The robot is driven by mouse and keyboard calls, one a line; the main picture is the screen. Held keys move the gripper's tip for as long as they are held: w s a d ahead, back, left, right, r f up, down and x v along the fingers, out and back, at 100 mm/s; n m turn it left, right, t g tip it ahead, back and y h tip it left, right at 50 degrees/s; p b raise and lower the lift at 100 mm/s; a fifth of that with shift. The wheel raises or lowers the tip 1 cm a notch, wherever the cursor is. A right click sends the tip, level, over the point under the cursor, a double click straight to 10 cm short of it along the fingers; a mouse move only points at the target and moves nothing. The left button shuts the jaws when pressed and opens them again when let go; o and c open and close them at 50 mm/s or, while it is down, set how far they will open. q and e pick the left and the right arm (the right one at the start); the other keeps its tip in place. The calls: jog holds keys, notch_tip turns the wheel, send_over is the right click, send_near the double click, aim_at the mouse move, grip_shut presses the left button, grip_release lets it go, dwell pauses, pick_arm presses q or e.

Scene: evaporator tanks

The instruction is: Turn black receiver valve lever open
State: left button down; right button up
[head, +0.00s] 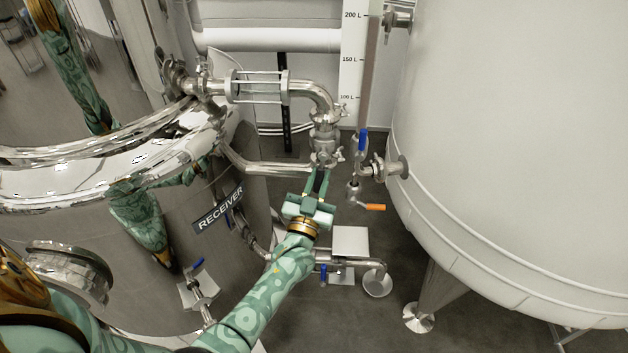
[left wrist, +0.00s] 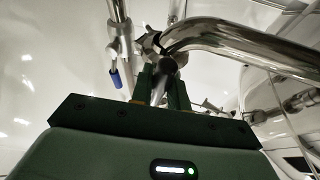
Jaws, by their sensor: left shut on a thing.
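My left gripper (head: 319,178) reaches up to the steel valve (head: 324,148) below the bent pipe, beside the receiver tank (head: 185,240). Its two green fingers are closed around a slim dark lever under that valve. The lever is mostly hidden by the fingers in the head view. In the left wrist view the black lever (left wrist: 167,67) shows as a dark rounded end and shaft between the fingers of the left gripper (left wrist: 163,75). I cannot tell the lever's exact angle. My right gripper is not in view.
A blue-handled valve (head: 362,142) and an orange lever (head: 371,206) sit just right of the gripper. A large white tank (head: 520,150) fills the right side.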

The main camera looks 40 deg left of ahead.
pick_arm(q)
jog(key=shift+w+d+f+n+y, duration=0.2)
jog(key=shift+d+n+y, duration=0.35)
jog(key=shift+n, duration=0.55)
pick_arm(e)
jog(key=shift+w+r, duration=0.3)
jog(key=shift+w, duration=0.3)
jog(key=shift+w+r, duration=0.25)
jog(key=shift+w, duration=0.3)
pick_arm(q)
jog(key=shift+r, duration=0.1)
jog(key=c, duration=1.3)
grip_release()
jog(key=shift+w, duration=0.1)
jog(key=shift+c, duration=0.2)
